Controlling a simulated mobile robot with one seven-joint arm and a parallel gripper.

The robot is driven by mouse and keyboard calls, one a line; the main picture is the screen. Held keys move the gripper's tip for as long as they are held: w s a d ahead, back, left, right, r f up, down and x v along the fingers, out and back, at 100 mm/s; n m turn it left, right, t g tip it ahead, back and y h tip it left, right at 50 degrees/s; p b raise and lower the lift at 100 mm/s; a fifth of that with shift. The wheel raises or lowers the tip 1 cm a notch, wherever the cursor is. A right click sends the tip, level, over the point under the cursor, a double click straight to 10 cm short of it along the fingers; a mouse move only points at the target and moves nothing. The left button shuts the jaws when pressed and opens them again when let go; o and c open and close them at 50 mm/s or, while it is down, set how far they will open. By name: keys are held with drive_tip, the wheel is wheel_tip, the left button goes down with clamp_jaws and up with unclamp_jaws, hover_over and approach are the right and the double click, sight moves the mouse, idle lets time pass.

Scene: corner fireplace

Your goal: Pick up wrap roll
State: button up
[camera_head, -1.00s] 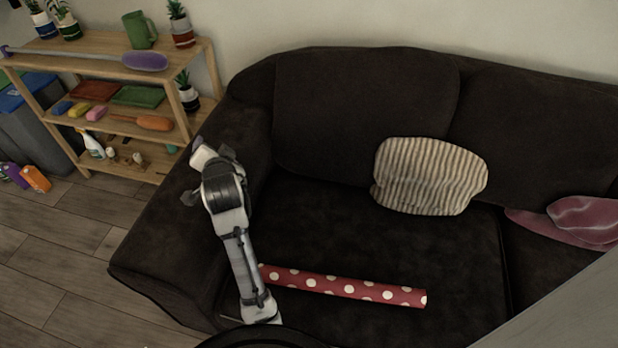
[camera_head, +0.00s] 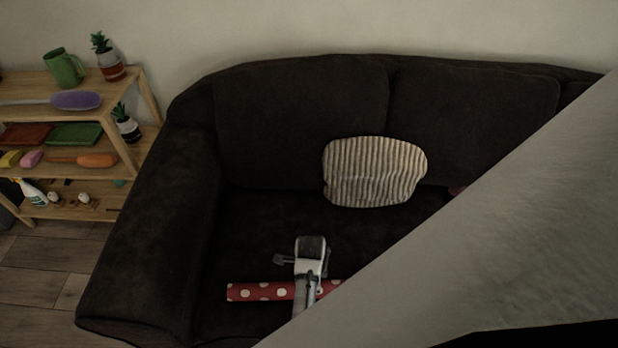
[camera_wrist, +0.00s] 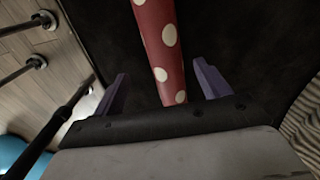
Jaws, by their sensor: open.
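The wrap roll (camera_head: 258,291) is a red tube with white dots. It lies on the dark sofa seat in the head view, and my arm crosses in front of its right part. In the wrist view the roll (camera_wrist: 164,50) runs lengthwise between the two purple fingers of my gripper (camera_wrist: 162,88), with a gap on both sides. The gripper is open and empty. In the head view my wrist is over the roll, and the fingertips are hidden there. I cannot tell how high the fingers are above the seat.
The dark sofa (camera_head: 150,230) has a striped cushion (camera_head: 374,172) against its back. A wooden shelf (camera_head: 140,160) with plants, brushes and bottles stands at the left. A large grey surface covers the lower right of the head view. The seat left of the roll is clear.

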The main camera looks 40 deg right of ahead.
drive_tip(key=shift+w+d+f+p, duration=0.1)
drive_tip(key=shift+w+f+p, duration=0.1)
drive_tip(key=shift+f, duration=1.6)
drive_tip(key=shift+w+f+p, duration=0.15)
drive_tip(key=shift+f+p, duration=0.05)
drive_tip(key=shift+f, duration=1.6)
drive_tip(key=c, duration=1.1)
